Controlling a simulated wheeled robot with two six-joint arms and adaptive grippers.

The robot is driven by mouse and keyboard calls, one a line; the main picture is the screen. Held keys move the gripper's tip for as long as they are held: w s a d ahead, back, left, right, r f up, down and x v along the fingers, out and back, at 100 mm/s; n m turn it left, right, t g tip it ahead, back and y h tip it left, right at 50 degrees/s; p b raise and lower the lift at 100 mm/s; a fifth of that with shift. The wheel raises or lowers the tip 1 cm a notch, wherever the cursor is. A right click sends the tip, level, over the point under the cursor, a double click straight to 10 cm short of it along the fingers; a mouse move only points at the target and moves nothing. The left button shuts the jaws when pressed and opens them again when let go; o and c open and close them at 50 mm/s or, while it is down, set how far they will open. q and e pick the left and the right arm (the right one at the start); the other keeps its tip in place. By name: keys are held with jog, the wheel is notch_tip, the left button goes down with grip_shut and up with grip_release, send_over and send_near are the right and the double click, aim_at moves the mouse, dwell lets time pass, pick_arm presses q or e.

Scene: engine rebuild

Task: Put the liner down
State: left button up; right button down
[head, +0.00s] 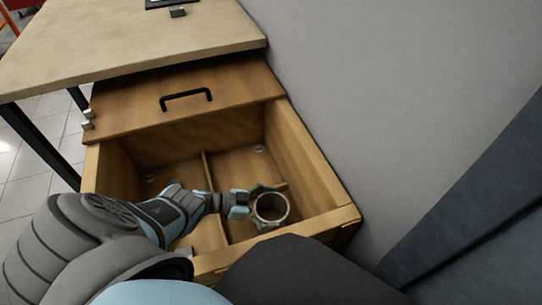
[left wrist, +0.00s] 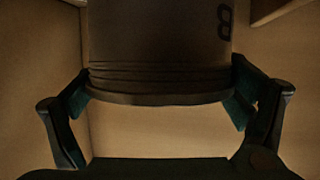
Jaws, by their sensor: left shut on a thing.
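The liner (head: 270,207) is a grey, open-topped metal cylinder. In the head view it stands roughly upright in the near right compartment of an open wooden drawer (head: 325,222). My left gripper (head: 252,202) reaches in from the left and is shut on the liner's side. In the left wrist view the liner (left wrist: 160,50) sits between the two fingers of the gripper (left wrist: 158,95), with ridges near one end and a dark "8" on its wall. I cannot tell whether it touches the drawer floor. My right gripper is not in view.
Thin dividers (head: 208,172) split the drawer; the compartments behind the liner look mostly clear. A grey wall (head: 400,110) is close on the right.

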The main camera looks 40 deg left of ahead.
aim_at(256, 205)
pick_arm(q)
jog(key=o, duration=1.2)
jog(key=shift+r, duration=0.1)
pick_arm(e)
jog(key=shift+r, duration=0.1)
pick_arm(q)
jog(key=p+v, duration=0.2)
jog(key=v, duration=0.3)
jog(key=shift+r, duration=0.15)
jog(key=p+v, duration=0.1)
jog(key=v, duration=0.6)
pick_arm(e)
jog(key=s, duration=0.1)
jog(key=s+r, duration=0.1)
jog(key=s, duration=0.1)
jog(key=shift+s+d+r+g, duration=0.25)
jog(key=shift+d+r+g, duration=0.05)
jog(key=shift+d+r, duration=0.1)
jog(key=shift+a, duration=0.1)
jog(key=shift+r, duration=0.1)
